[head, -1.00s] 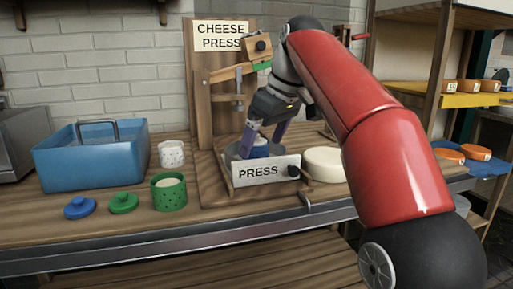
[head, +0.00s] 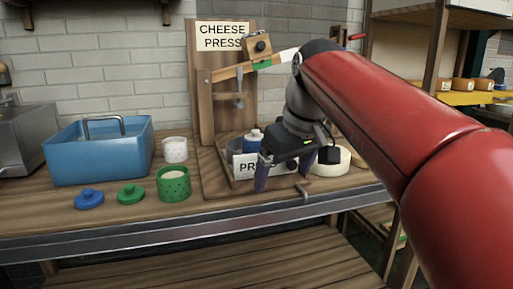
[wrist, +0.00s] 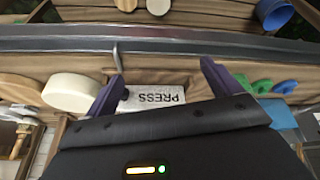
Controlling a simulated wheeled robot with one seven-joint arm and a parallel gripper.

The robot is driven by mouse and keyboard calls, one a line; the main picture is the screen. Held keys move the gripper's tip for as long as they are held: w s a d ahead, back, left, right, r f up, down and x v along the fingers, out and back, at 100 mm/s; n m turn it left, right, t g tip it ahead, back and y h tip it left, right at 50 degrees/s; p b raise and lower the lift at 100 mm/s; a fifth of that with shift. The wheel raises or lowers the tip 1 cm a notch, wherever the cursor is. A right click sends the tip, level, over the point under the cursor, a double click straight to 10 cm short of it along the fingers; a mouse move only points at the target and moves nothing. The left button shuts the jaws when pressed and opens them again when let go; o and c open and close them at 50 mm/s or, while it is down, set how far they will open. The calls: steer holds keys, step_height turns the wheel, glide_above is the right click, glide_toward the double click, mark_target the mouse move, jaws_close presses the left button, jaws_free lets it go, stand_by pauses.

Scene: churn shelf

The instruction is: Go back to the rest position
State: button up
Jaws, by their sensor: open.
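My gripper (head: 287,175) is open and empty. Its two purple fingers hang in front of the cheese press (head: 206,115), over the front edge of the counter. In the wrist view the gripper (wrist: 165,80) has its fingers spread on either side of the white PRESS label (wrist: 155,97), with nothing between them. A blue-lidded mould (head: 252,140) stands in the press tray, behind the gripper and partly hidden by the label and my wrist.
A blue tub (head: 85,155), a white cup (head: 175,150), a green perforated mould (head: 174,184), a blue lid (head: 89,199) and a green lid (head: 131,194) stand left. A pale cheese wheel (head: 328,165) is right of the press. A metal hook (head: 303,190) juts at the counter edge.

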steer(key=s+d+f+m+h, duration=0.1)
steer(key=s+d+f+m, duration=0.2)
steer(key=s+f, duration=0.6)
steer(key=s+d+f+m+t+h, duration=0.1)
steer(key=s+d+f+m, duration=0.2)
steer(key=s+d+f, duration=0.4)
step_height(320, 180, down, 5)
steer(key=s, duration=0.2)
steer(key=shift+s+f+m+t, duration=0.15)
steer(key=shift+s+m+t, duration=0.15)
steer(key=shift+s+m, duration=0.1)
steer(key=shift+c, duration=0.3)
